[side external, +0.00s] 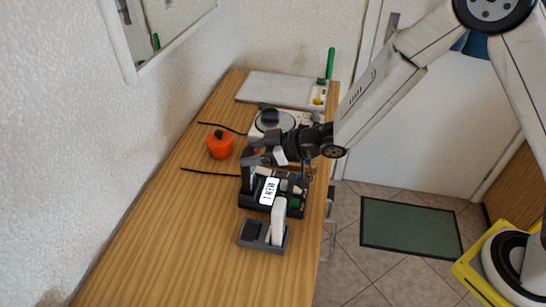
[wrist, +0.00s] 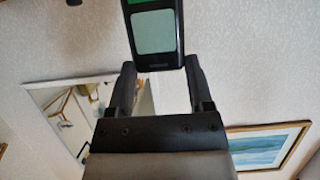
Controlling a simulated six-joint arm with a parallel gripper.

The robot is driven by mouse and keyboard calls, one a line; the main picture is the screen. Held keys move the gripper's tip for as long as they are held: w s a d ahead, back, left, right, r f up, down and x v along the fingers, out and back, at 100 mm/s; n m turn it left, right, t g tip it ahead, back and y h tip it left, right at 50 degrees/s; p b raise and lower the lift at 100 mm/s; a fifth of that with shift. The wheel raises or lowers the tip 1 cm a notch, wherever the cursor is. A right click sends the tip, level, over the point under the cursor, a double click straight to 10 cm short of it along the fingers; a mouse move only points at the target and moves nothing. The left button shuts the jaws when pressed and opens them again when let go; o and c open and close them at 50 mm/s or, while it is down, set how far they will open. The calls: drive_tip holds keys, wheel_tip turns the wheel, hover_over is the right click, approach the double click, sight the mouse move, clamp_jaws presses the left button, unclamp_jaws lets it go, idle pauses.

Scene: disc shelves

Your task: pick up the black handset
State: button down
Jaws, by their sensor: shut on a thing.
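The black handset (wrist: 153,35) shows in the wrist view at the top middle, with a pale green screen on its face; its upper end is cut off by the frame. My gripper (wrist: 159,72) has one finger on each side of the handset's lower end and is shut on it. In the side external view my gripper (side external: 256,158) is above the back of a black organizer (side external: 262,208) on the wooden counter. The handset is small and dark there, and I cannot tell its outline from the gripper and organizer.
A white handset (side external: 278,222) stands in a grey holder (side external: 262,248) in front of the organizer. An orange pot (side external: 220,146) is to the left, near dark rods. A round hob plate (side external: 274,122) and a pale board (side external: 280,88) lie behind. The front counter (side external: 190,255) is clear.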

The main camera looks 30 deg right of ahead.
drive_tip(key=shift+r, duration=0.1)
wheel_tip(320, 180, up, 10)
idle(0.9)
idle(0.5)
